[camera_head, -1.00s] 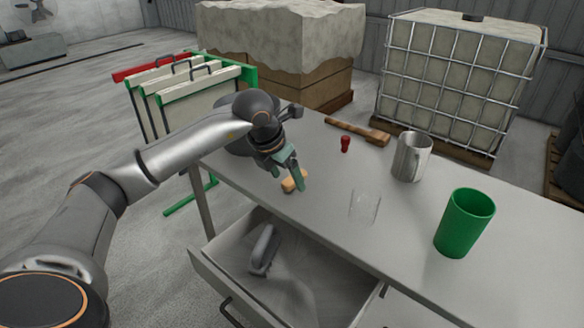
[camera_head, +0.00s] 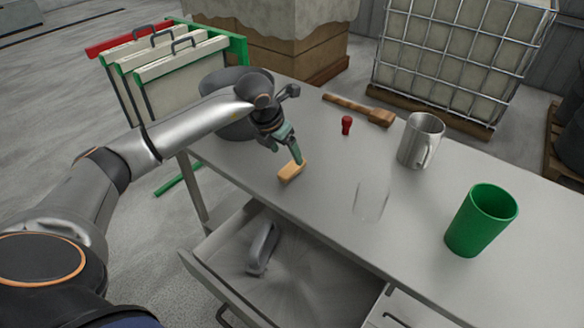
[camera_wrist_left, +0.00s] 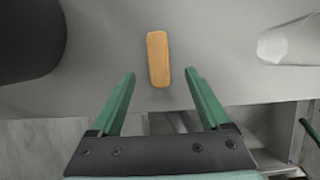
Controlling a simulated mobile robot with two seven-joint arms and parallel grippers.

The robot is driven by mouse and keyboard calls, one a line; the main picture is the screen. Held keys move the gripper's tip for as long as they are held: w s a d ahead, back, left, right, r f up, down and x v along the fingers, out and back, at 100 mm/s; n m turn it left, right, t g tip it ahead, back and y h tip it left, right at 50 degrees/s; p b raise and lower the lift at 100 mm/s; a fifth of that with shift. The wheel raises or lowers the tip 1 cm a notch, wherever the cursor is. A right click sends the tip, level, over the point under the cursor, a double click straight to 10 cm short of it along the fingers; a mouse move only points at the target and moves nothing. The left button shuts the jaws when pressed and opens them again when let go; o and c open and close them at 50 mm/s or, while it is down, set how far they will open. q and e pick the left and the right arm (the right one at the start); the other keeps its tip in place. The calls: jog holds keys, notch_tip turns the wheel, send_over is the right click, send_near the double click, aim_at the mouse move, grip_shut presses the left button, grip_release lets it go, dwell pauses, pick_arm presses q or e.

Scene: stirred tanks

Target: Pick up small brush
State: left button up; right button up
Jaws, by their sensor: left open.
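The small brush (camera_head: 291,171) shows as a pale wooden block with rounded ends, lying flat near the table's front edge; no bristles show. It also shows in the left wrist view (camera_wrist_left: 158,50), lengthwise ahead of my gripper. My left gripper (camera_head: 285,150) has green fingers and is open and empty. In the head view one fingertip overlaps the brush's far end; I cannot tell whether it touches. In the left wrist view the fingertips (camera_wrist_left: 160,76) stand apart on either side of the brush's near end. My right gripper is not in view.
A dark bowl (camera_head: 222,86) stands behind my left wrist. A clear glass (camera_head: 371,201), metal mug (camera_head: 420,141), green cup (camera_head: 481,220), red item (camera_head: 347,125) and long-handled wooden brush (camera_head: 360,110) are on the table (camera_head: 330,215). Below, an open drawer (camera_head: 215,285) holds a grey object (camera_head: 263,248).

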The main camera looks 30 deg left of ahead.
aim_at(292, 167)
pick_arm(q)
jog(key=p+x, duration=0.1)
jog(key=x, duration=0.6)
jog(key=shift+a+f, duration=0.1)
jog(key=shift+f, duration=0.1)
jog(key=shift+s, duration=0.1)
jog(key=shift+c, duration=0.3)
grip_shut()
